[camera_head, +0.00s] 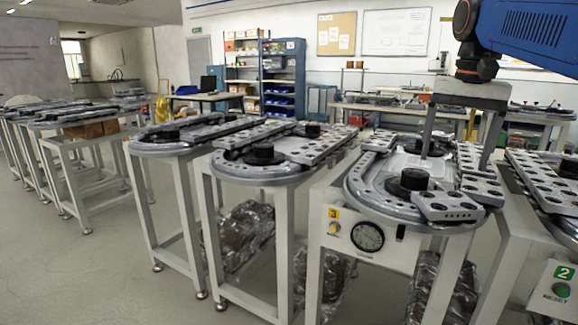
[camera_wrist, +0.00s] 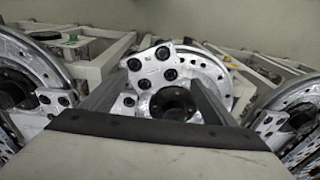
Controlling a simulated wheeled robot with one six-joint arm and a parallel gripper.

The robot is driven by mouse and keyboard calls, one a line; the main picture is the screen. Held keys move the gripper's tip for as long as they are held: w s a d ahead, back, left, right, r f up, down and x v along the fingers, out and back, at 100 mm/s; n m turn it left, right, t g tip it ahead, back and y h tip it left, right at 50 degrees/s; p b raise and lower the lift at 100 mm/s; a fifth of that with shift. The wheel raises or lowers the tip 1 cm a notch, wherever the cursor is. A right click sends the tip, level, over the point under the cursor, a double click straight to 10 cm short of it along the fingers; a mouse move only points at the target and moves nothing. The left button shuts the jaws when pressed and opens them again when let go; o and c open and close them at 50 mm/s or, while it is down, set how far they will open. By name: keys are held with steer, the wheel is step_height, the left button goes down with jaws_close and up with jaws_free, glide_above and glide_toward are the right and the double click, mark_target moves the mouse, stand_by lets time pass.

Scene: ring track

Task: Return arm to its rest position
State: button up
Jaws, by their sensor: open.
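My arm, blue with a black wrist, comes in at the top right of the head view. My gripper (camera_head: 455,145) points down over a grey ring-track table (camera_head: 360,195), its two long grey fingers apart. Nothing shows between the fingers. In the wrist view my gripper (camera_wrist: 152,90) has its fingers spread to either side of a ring track (camera_wrist: 222,75) with a white plate and a dark round hub (camera_wrist: 172,102). I cannot tell whether the fingertips touch the track.
More ring-track tables stand close on both sides, one at left (camera_head: 262,172) and one at right (camera_head: 545,180). The table below has a dial (camera_head: 367,237) on its front. A blue shelf (camera_head: 281,80) stands at the back. Grey floor (camera_head: 110,280) is open at the left.

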steer(key=s+a+f+n+t, duration=0.1)
steer(key=s+a+f+n, duration=0.1)
steer(key=s+f, duration=0.4)
steer(key=s+a+f+n+t, duration=0.1)
steer(key=s+f, duration=0.5)
steer(key=f, duration=0.8)
steer(key=s+a+f+n+t, duration=0.1)
steer(key=s+a+f+n, duration=0.1)
steer(key=s+f, duration=0.5)
step_height(320, 180, down, 3)
steer(key=shift+a+f+n+t, duration=0.2)
steer(key=shift+a+n+t, duration=0.2)
steer(key=shift+n, duration=0.1)
